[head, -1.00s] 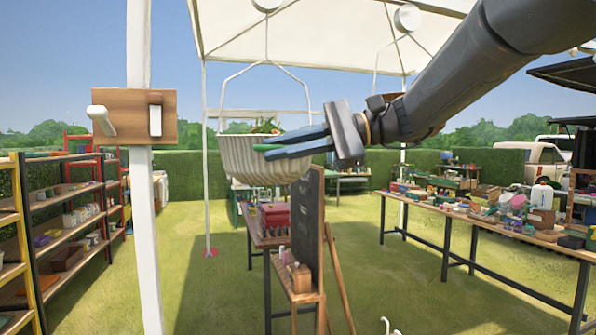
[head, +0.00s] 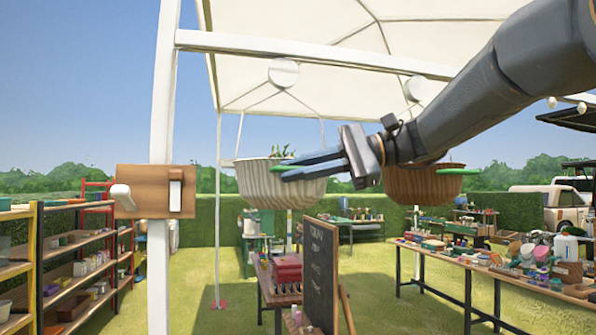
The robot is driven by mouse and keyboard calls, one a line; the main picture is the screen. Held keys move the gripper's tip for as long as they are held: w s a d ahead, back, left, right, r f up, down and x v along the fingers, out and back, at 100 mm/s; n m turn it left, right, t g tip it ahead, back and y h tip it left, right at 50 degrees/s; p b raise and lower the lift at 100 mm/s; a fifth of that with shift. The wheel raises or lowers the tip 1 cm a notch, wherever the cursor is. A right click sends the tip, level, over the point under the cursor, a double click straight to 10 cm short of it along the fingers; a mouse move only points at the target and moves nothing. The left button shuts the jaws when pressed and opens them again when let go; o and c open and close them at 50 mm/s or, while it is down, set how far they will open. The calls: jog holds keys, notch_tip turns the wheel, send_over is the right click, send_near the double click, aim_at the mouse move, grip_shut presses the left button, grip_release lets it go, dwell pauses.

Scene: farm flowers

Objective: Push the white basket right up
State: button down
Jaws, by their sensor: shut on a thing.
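The white basket (head: 262,185), ribbed and with some foliage on top, hangs level by thin wires from a round white disc (head: 283,73) on the canopy frame. My gripper (head: 292,171) reaches in from the right across the basket's front, near its rim. Its blue-grey fingers are shut on a green handle (head: 284,168) at the basket's front; the fingers hide most of that handle. A brown basket (head: 425,187) with a similar green handle (head: 450,171) hangs behind and below my arm, apart from the white one.
A white post carries a wooden board (head: 152,192) with a peg and a switch at the left. A blackboard (head: 320,270) and a table with a red box (head: 288,268) stand below the basket. Shelves (head: 75,270) line the left; a long cluttered table (head: 490,272) stands right.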

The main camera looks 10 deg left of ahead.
jog(key=shift+r, duration=0.35)
jog(key=c, duration=1.8)
grip_release()
jog(key=shift+f, duration=0.1)
jog(key=shift+b+v, duration=1.7)
jog(key=shift+v, duration=2.2)
